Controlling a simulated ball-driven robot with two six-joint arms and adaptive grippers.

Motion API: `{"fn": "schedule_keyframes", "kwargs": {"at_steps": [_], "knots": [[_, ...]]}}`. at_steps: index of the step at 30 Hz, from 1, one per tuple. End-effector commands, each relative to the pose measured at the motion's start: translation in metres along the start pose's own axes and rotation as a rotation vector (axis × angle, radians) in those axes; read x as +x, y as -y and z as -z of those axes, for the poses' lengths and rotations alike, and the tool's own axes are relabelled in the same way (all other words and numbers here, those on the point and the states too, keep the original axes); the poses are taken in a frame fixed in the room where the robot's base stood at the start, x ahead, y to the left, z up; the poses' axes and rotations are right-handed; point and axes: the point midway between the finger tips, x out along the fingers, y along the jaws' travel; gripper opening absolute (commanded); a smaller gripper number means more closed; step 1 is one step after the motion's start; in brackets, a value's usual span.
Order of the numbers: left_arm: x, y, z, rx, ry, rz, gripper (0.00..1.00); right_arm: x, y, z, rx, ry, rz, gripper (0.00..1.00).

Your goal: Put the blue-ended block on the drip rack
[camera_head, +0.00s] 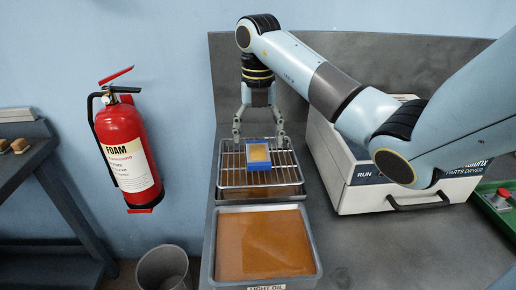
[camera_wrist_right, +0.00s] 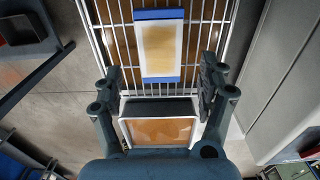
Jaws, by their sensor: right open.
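The blue-ended block (camera_head: 258,156), tan with blue ends, lies on the wires of the drip rack (camera_head: 228,178). The wrist view also shows the block (camera_wrist_right: 160,48) flat on the rack (camera_wrist_right: 112,18). My right gripper (camera_head: 259,139) is over the rack with its fingers spread, one to each side of the block and apart from it. In the wrist view the open right gripper (camera_wrist_right: 161,84) has nothing between its fingers. My left gripper is not in view.
The light oil tray (camera_head: 212,245) stands in front of the rack. The parts dryer (camera_head: 365,185) stands to the right. A fire extinguisher (camera_head: 128,148) hangs on the wall at left, above a bin (camera_head: 162,268). Small blocks (camera_head: 19,145) rest on the left table.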

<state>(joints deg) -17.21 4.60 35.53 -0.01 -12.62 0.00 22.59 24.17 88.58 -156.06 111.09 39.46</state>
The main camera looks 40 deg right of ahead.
Motion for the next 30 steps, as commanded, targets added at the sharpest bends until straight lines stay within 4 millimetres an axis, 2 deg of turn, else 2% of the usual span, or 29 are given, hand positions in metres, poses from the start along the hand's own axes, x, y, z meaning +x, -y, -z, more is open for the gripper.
{"fn": "schedule_keyframes", "kwargs": {"at_steps": [3,6,10,15,30], "knots": [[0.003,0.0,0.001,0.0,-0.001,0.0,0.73,-0.031,0.0,-0.001,-0.001,0.006,-0.002,0.75],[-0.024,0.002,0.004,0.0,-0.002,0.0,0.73,-0.053,0.0,0.0,0.0,-0.001,0.0,0.75],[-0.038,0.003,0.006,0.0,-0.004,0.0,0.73,-0.068,0.0,0.0,0.0,0.0,0.0,0.75],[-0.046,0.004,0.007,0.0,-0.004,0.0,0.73,-0.075,0.0,0.0,0.0,-0.001,0.0,0.75],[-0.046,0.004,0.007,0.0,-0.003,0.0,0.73,-0.074,0.0,0.0,0.0,-0.001,0.0,0.75]]}}
